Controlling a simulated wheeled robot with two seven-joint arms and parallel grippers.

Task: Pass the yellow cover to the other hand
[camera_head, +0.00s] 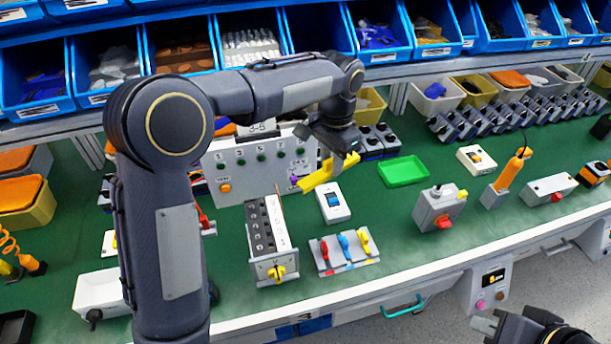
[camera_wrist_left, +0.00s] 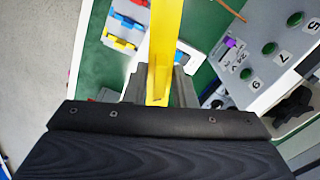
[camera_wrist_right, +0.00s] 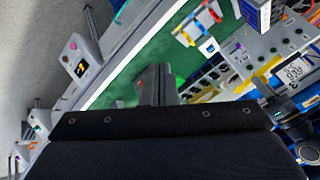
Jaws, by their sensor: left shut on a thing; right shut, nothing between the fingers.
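The yellow cover (camera_head: 322,174) is a long yellow piece held above the green bench, between the panel with green buttons and the green tray. My left gripper (camera_head: 345,158) is shut on it. In the left wrist view the yellow cover (camera_wrist_left: 165,40) stretches away from between the fingers of the left gripper (camera_wrist_left: 158,88). My right gripper (camera_head: 487,324) is low at the bottom right, in front of the bench edge and far from the cover. In the right wrist view the right gripper (camera_wrist_right: 157,82) is shut and empty.
A green tray (camera_head: 403,171), a white rocker switch (camera_head: 333,203), a plate of coloured levers (camera_head: 345,250) and a grey box with a red knob (camera_head: 439,208) stand on the bench. Blue bins (camera_head: 110,65) line the back.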

